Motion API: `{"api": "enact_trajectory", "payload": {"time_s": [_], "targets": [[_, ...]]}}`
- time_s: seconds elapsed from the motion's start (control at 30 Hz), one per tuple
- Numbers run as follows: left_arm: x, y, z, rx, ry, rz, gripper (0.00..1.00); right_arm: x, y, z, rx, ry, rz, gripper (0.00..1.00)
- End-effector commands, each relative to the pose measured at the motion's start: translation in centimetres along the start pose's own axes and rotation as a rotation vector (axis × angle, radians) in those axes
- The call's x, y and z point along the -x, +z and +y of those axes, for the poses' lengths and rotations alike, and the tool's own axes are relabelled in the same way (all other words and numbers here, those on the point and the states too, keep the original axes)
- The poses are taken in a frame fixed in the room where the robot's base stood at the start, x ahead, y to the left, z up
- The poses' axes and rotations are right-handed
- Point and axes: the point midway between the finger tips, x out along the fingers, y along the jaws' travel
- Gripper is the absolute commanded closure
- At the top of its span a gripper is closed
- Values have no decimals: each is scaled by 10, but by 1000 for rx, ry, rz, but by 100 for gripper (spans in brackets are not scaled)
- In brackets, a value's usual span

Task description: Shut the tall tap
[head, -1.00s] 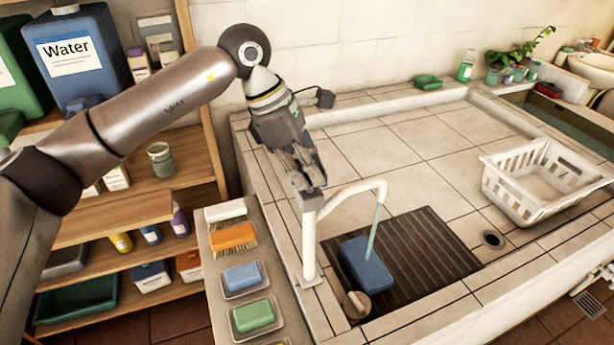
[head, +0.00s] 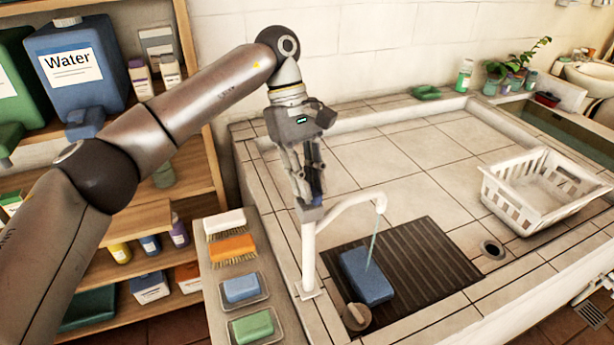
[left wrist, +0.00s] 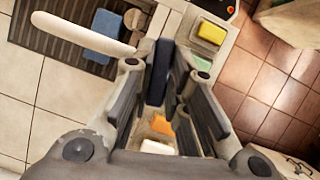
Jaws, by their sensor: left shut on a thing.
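The tall tap (head: 309,255) is a white upright pipe with a curved spout, standing on the basin's left rim. A thin stream of water (head: 373,245) runs from the spout down to a blue sponge (head: 366,276). My left gripper (head: 306,190) is above the tap's top, its fingers pointing down. It is shut on the tap's dark blue lever (head: 319,184), partly hidden by the fingers. In the left wrist view the lever (left wrist: 158,72) stands between the fingers, and the white spout (left wrist: 82,33) extends to the left. My right gripper is not in view.
The sponge lies on a dark ribbed mat (head: 425,260), with a round knob (head: 356,316) near its front corner. A white basket (head: 540,190) stands at the right. Brushes and soap dishes line the left ledge (head: 218,298). Shelves with bottles stand at the left.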

Motion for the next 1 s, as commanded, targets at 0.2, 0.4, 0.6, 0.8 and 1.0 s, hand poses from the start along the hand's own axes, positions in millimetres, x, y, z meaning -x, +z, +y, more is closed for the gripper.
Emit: {"api": "enact_trajectory", "payload": {"time_s": [0.2,0.4,0.6,0.8,1.0], "targets": [[2,1,1,-117,-46,2,100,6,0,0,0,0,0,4],[2,0,2,-181,-72,3,100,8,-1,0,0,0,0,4],[2,0,2,-206,-81,4,100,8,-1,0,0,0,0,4],[2,0,2,-210,-82,4,100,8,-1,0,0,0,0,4],[2,0,2,-210,-82,5,82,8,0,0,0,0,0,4]]}}
